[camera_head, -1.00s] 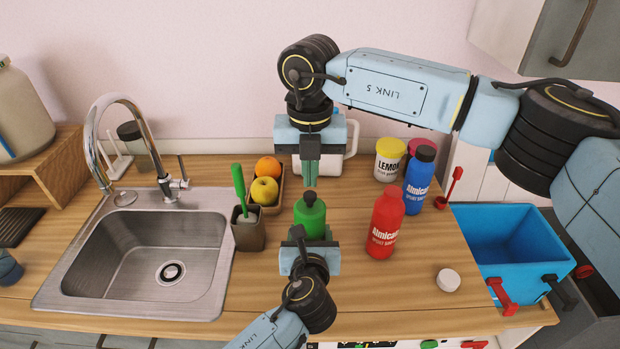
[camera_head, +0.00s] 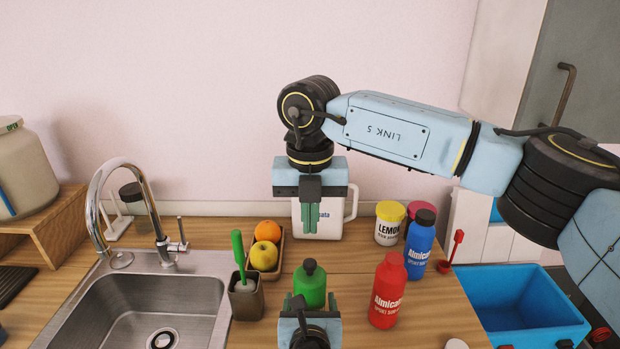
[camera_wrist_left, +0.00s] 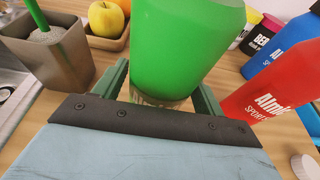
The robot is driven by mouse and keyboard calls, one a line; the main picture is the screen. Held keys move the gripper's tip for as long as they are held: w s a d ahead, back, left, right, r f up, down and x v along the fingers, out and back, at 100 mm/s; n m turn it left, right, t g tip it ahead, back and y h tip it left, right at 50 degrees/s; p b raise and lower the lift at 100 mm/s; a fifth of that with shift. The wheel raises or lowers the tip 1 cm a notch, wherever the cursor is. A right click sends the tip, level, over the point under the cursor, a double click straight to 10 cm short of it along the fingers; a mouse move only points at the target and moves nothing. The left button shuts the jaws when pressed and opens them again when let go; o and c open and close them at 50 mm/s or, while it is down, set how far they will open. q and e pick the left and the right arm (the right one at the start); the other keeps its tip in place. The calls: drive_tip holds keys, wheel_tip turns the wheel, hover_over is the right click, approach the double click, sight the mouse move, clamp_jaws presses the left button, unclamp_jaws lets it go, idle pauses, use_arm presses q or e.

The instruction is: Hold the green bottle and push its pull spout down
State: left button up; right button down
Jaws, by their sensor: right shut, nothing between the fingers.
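The green bottle (camera_head: 310,285) stands upright on the counter, its dark spout cap (camera_head: 309,266) on top. I cannot tell how far the spout sticks out. In the left wrist view the bottle's green body (camera_wrist_left: 187,45) fills the space between my left gripper's fingers (camera_wrist_left: 162,92); its top is out of frame. My left gripper (camera_head: 308,308) is shut around the bottle from the near side. My right gripper (camera_head: 310,235) points down, shut and empty, above the cap with a gap between them.
A red bottle (camera_head: 387,292) and a blue bottle (camera_head: 420,246) stand to the right. A brush holder (camera_head: 246,298) and a fruit box (camera_head: 279,262) are close on the left, beside the sink (camera_head: 215,262). A white pitcher (camera_head: 349,206) and lemon tub (camera_head: 390,224) stand behind.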

use_arm(q)
drive_tip(key=shift+o, duration=1.1)
drive_tip(key=shift+s, duration=0.15)
